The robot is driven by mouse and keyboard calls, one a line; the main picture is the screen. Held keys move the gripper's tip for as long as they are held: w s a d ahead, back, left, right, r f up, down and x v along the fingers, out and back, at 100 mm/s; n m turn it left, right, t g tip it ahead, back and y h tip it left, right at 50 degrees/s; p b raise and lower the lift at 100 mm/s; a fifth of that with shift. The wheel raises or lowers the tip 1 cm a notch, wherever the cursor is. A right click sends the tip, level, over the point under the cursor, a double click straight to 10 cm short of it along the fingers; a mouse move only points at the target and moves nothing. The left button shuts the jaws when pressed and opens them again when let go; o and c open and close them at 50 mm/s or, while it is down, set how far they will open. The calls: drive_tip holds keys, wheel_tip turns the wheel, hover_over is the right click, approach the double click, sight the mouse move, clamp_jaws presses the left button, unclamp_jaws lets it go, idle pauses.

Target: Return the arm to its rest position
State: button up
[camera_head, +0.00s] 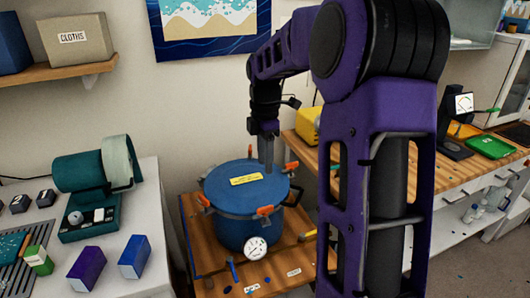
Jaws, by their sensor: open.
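My purple arm rises in front of the camera and bends over to the left. My gripper (267,152) points down just above or at the right part of the lid of a blue pressure pot (245,220). I cannot tell whether the fingertips touch the lid. The gripper is open and nothing shows in it. The lid carries a yellow label (245,179) and orange clamps (263,210) around its rim. A round gauge (256,248) is on the pot's front.
The pot stands on a low wooden stand (205,270). A grey bench (150,185) with a green machine (95,185) and coloured boxes is on the left. A wooden workbench (475,168) with a green tray (489,147) is on the right. A shelf (65,70) with boxes hangs upper left.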

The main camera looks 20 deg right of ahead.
drive_tip(key=shift+r, duration=0.95)
drive_tip(key=shift+a, duration=0.1)
